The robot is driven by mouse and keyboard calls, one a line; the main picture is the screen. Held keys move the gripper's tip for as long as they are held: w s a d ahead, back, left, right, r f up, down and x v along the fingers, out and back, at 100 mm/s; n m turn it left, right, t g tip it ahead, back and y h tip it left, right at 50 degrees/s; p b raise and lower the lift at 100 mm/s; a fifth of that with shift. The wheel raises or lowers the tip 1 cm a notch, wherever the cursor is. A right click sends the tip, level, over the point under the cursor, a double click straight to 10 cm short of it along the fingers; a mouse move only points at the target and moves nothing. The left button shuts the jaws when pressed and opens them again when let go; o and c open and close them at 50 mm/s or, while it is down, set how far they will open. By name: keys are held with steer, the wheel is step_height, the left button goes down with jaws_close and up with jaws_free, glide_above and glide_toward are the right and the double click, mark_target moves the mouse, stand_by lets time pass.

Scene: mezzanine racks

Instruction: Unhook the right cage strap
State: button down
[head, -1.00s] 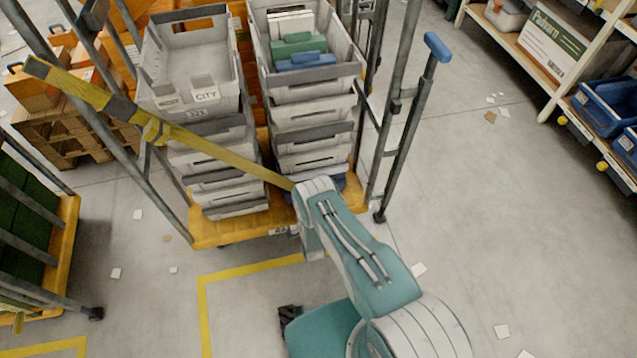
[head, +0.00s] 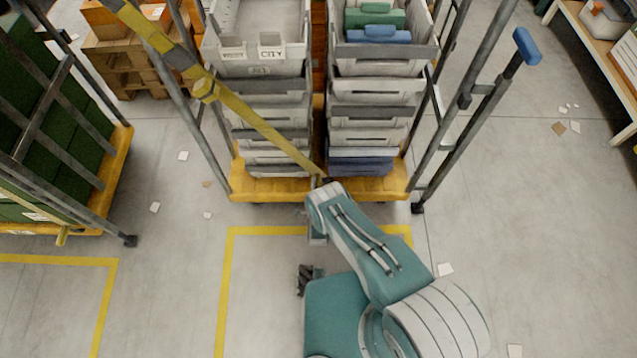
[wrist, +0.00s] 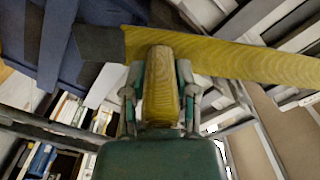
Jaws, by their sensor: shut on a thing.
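The yellow cage strap (head: 257,124) runs from high on the left of the roll cage down to my arm's end, in front of the crates. Its lower end is apart from the cage's right post (head: 470,95). In the wrist view, the strap (wrist: 235,58) crosses behind the fingers, with a dark piece on its left. My gripper (wrist: 160,88) is shut on a yellow tab of the strap. In the head view my own arm hides the fingers. The blue-ended bar (head: 526,45) stands out at the right post.
Stacked grey crates (head: 262,50) fill the cage on its yellow base (head: 270,188). A second cage with green boxes (head: 62,160) stands at left. A shelf (head: 590,60) is at upper right. Floor to the right is open, with scattered paper scraps.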

steer(key=shift+w+d, duration=0.1)
steer(key=shift+d, duration=0.05)
steer(key=shift+c, duration=2)
jaws_free()
steer(key=shift+s, duration=0.4)
steer(key=s, duration=1.1)
steer(key=shift+d, duration=0.15)
steer(key=shift+s+f, duration=0.1)
steer(key=shift+s, duration=0.1)
